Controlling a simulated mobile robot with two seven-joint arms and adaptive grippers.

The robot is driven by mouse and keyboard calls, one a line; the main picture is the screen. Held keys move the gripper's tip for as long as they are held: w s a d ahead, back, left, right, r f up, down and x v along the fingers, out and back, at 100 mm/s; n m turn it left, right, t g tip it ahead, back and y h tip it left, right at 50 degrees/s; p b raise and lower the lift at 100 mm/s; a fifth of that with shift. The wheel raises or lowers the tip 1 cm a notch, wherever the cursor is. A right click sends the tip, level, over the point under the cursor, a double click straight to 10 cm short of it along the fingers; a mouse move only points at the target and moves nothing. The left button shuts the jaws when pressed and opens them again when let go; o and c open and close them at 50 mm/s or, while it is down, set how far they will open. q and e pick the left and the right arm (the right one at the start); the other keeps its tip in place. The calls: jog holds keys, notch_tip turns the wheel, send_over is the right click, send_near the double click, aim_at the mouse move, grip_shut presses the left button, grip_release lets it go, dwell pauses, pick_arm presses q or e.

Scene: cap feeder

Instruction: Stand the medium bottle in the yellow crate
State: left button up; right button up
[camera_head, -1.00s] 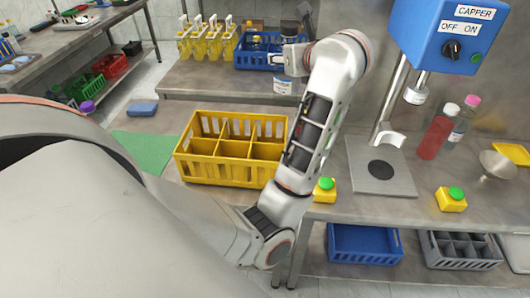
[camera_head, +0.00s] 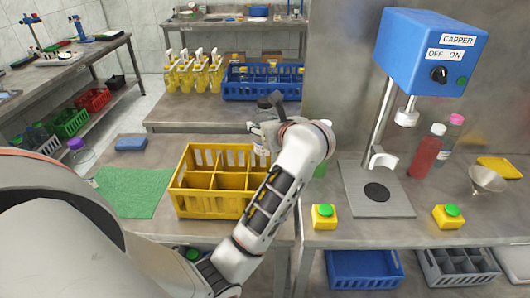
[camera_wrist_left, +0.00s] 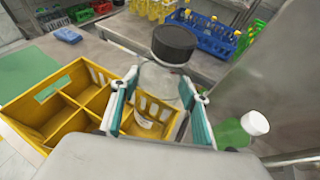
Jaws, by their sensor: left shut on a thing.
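My left gripper (camera_head: 262,126) is shut on a bottle with a black cap (camera_wrist_left: 174,42), presumably the medium bottle. The bottle is held nearly upright, with a pale label below the cap. In the head view, the bottle (camera_head: 263,104) is at the back right corner of the yellow crate (camera_head: 203,206). The left wrist view also shows the crate (camera_wrist_left: 33,112) just left of and below the gripper. Its visible compartments are empty. The bottle's base is hidden, so I cannot tell its height over the crate. My right gripper is not in view.
The blue capper (camera_head: 428,50) stands to the right, with yellow button boxes (camera_head: 323,217) beside its base. A green mat (camera_head: 132,193) and a purple-capped bottle (camera_head: 82,158) are left. A blue crate (camera_head: 240,88) stands on the back table.

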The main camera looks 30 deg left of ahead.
aim_at(265, 151)
pick_arm(q)
notch_tip(265, 151, down, 9)
jog(key=shift+b, duration=0.3)
jog(key=shift+f, duration=0.15)
jog(key=o, duration=0.6)
jog(key=shift+o, duration=0.3)
